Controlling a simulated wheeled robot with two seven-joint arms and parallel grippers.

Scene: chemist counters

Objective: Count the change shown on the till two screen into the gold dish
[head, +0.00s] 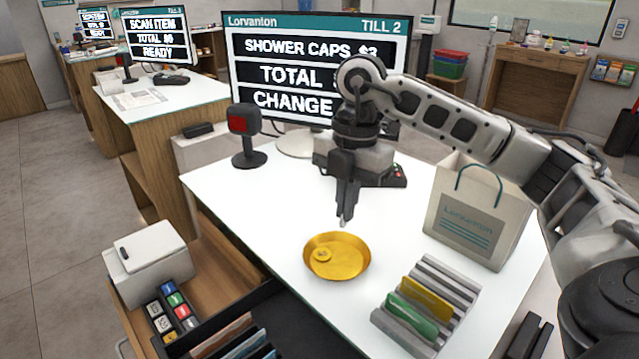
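The till two screen (315,50) reads SHOWER CAPS $3, with TOTAL and CHANGE lines below. My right arm covers the amounts on those two lines. The gold dish (351,268) sits on the white counter with one small gold coin-like piece (322,255) in its left part. My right gripper (344,221) points down just above and behind the dish's far rim, apart from it. Its fingers look close together, seen narrowly, and I cannot tell whether they are shut or hold anything. My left gripper is out of view.
A grey slotted rack (389,325) with green and yellow pieces stands right of the dish. A paper Lorvanton bag (446,213) stands behind it. A red-faced scanner (243,122) is at the back left. An open drawer (215,338) with notes lies front left, near a white box (150,262).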

